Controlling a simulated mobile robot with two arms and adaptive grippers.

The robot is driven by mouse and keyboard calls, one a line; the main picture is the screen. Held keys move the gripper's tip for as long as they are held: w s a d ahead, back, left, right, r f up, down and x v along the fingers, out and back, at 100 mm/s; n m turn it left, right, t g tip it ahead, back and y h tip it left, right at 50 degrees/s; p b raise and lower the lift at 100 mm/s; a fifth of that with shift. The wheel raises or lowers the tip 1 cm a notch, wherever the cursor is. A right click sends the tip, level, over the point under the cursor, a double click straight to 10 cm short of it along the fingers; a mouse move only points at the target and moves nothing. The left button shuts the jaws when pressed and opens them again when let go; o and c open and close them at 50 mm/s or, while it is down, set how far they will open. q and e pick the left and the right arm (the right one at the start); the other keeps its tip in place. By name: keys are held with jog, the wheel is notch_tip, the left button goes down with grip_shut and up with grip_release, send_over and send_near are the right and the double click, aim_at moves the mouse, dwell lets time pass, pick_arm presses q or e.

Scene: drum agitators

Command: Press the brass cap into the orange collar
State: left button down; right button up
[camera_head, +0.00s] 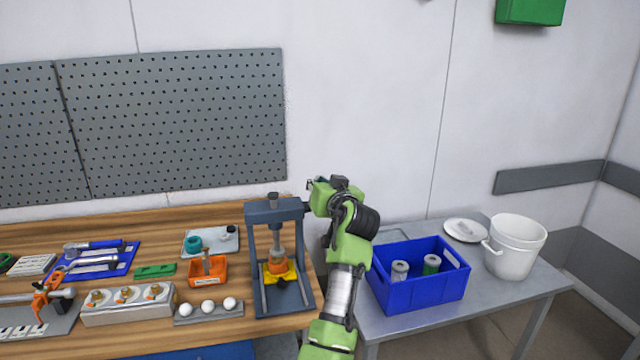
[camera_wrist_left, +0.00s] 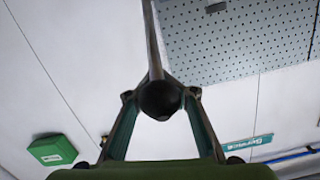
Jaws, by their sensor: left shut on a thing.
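A dark blue-grey press (camera_head: 249,250) stands at the right end of the wooden bench. Inside its frame, an orange collar (camera_head: 277,266) sits on a yellow fixture (camera_head: 283,279). A pale, tapered part stands directly above the collar; I cannot make out the brass cap or how it is seated. My left gripper (camera_head: 313,187) is raised beside the top right of the press. In the left wrist view, its fingers (camera_wrist_left: 160,96) are shut on the black ball knob (camera_wrist_left: 160,101) of the press's lever (camera_wrist_left: 153,45). My right gripper is not in view.
Left of the press are an orange tray (camera_head: 208,272), a holder with white balls (camera_head: 208,308) and a grey block (camera_head: 128,308) with several brass-and-orange parts. On the grey table at right are a blue crate (camera_head: 418,290) and a white bucket (camera_head: 515,246).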

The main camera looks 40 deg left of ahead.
pick_arm(q)
jog(key=shift+r, duration=0.1)
jog(key=c, duration=1.7)
grip_release()
jog(key=shift+s, duration=0.1)
jog(key=shift+s+d, duration=0.1)
jog(key=shift+s+d, duration=0.25)
jog(key=shift+d, duration=0.2)
jog(key=v, duration=0.6)
jog(key=shift+s+r, duration=0.15)
jog(key=shift+d, duration=0.1)
jog(key=shift+c, duration=0.3)
